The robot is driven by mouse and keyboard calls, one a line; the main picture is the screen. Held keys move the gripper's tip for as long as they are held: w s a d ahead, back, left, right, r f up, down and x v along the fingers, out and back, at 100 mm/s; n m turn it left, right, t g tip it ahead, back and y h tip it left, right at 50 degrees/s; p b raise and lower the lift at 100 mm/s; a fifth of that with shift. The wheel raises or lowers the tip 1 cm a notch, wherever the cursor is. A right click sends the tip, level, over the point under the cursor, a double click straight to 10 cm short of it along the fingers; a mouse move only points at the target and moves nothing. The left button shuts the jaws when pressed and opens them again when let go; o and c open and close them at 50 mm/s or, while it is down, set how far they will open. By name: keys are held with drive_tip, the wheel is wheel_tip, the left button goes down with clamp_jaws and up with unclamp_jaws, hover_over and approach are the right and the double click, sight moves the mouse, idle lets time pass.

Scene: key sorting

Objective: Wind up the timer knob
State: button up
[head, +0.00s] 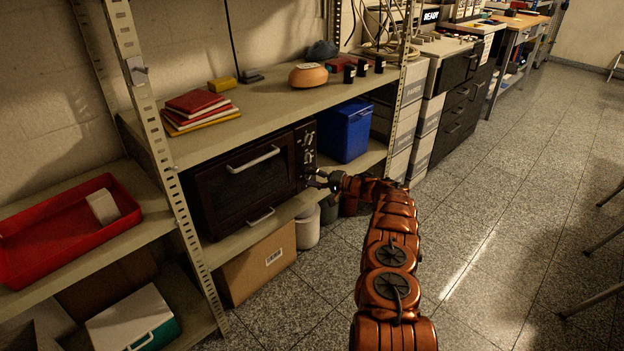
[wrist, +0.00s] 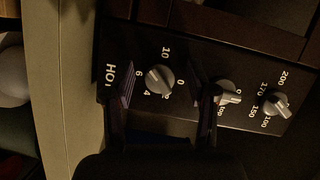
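The dark oven (head: 240,185) stands on the shelf, with its knob panel on the right side. In the wrist view the timer knob (wrist: 160,79) is a round grey knob with the numbers 10, 6, 4 and 0 around it. My gripper (wrist: 165,92) is open, with one dark finger on each side of this knob and visible gaps between. In the head view my gripper (head: 318,179) is at the panel, and it hides part of the panel. I cannot tell how deep the fingers reach around the knob.
A second knob (wrist: 228,92) sits just right of my right finger, and a temperature knob (wrist: 276,104) is farther right. A blue bin (head: 344,131) stands right of the oven. A grey canister (head: 307,227) and a cardboard box (head: 258,262) are below.

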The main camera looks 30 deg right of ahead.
drive_tip(key=shift+s, duration=0.1)
drive_tip(key=v, duration=1.2)
